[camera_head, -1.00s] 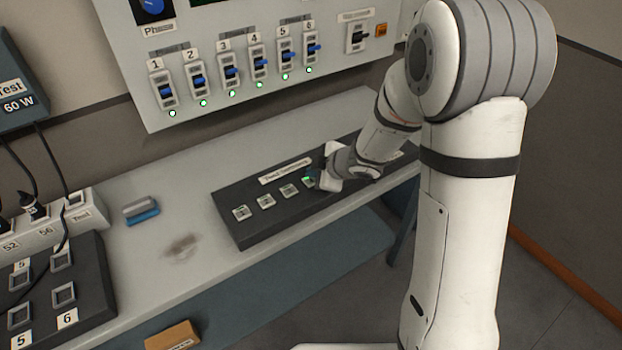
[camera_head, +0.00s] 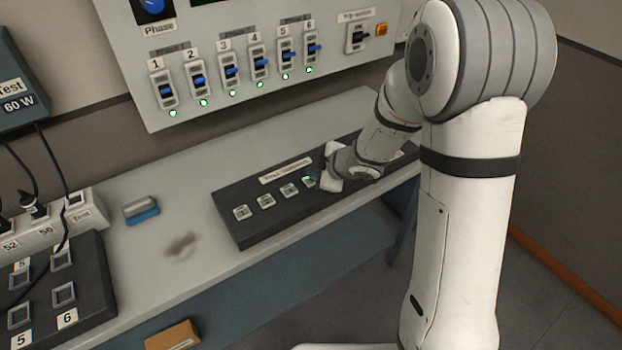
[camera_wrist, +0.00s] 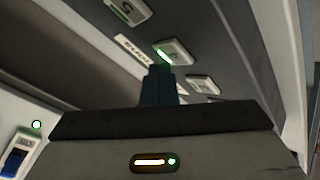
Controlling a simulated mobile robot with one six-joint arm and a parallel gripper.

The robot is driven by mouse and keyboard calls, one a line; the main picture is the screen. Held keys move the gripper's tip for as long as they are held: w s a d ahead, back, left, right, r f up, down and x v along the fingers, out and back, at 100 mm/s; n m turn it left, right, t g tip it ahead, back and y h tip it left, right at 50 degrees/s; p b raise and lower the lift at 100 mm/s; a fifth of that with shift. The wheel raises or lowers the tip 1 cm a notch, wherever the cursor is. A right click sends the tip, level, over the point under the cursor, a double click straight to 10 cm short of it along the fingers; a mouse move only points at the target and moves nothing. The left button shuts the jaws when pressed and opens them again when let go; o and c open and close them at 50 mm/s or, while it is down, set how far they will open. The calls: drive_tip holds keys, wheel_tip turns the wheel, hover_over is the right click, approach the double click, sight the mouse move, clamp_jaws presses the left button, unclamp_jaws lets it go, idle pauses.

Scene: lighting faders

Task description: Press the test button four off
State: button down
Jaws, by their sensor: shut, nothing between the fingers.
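The dark test button box (camera_head: 246,228) lies on the bench, with a row of pale square buttons and a white label strip. Button four (camera_head: 309,181), counted from the left, shows a lit green light. My gripper (camera_head: 322,177) is just right of that button, its fingers partly hidden by the wrist in the head view. In the wrist view, my closed dark fingers (camera_wrist: 159,84) end close to a button with a lit green strip (camera_wrist: 172,52). I cannot tell whether they touch it. Nothing is held.
Above stands a grey panel (camera_head: 140,95) with numbered blue-handled switches and lights. A blue-grey eraser-like block (camera_head: 141,210) lies on the bench, left of the box. Sockets with cables (camera_head: 40,225) and a dark numbered box (camera_head: 95,285) fill the left.

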sight(314, 182)
drive_tip(key=shift+f, duration=0.4)
drive_tip(key=shift+r, duration=0.1)
idle(0.3)
drive_tip(key=shift+r+p, duration=0.35)
wheel_tip(314, 182, up, 6)
drive_tip(key=p, duration=0.6)
drive_tip(key=shift+d, duration=0.1)
idle(0.4)
